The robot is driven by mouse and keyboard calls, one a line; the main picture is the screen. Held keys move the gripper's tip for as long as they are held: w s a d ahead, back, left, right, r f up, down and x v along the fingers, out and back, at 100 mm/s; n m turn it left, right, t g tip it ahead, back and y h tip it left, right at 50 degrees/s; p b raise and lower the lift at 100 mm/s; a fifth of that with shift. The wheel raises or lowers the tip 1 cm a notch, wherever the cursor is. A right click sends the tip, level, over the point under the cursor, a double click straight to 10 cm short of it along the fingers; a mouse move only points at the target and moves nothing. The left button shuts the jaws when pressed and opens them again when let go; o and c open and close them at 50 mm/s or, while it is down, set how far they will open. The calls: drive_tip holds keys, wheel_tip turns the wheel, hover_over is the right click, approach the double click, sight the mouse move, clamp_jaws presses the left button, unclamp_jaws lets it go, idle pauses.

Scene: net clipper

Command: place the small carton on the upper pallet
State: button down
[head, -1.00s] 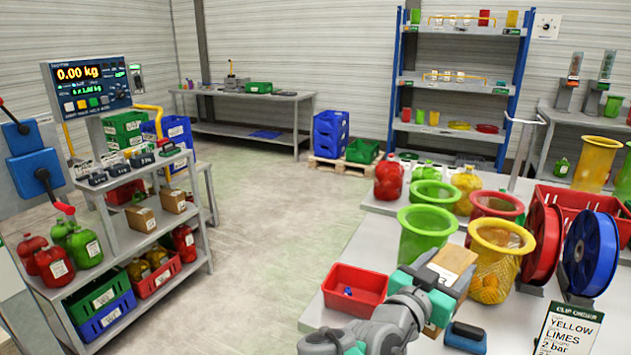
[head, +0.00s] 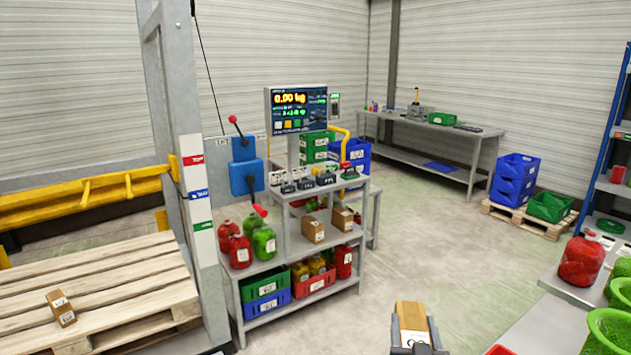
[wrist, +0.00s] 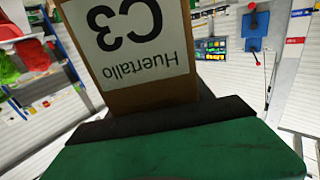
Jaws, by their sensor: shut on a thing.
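The small carton (head: 411,317), brown with a white label, is in my gripper (head: 415,338) at the bottom of the head view, in front of the shelf unit. In the wrist view the carton (wrist: 140,50) fills the upper middle, its label reading "Huertallo C3" upside down. My gripper (wrist: 180,140) is shut on it. A wooden pallet (head: 130,270) lies at the left of the head view, beside a grey post, well to the left of my gripper. Another small carton (head: 61,307) sits on its near left part. I cannot tell what is below this pallet.
A yellow barrier (head: 90,200) runs behind the pallet, and the grey post (head: 195,200) stands at its right. The shelf unit (head: 290,240) holds jugs, crates and two more cartons (head: 313,229). The floor (head: 440,230) right of it is clear. A worktable edge (head: 570,290) is at right.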

drive_tip(key=s+a+f+n+y+p, duration=0.1)
drive_tip(key=s+a+f+n+y, duration=0.15)
drive_tip(key=a, duration=0.55)
drive_tip(key=shift+y, duration=0.45)
drive_tip(key=r, duration=0.2)
drive_tip(key=s+r, duration=0.1)
drive_tip(key=r, duration=0.2)
drive_tip(key=shift+s+d+r, duration=0.1)
drive_tip(key=shift+d+r, duration=0.05)
drive_tip(key=shift+r, duration=0.2)
drive_tip(key=shift+t, duration=0.3)
drive_tip(key=shift+r, duration=0.1)
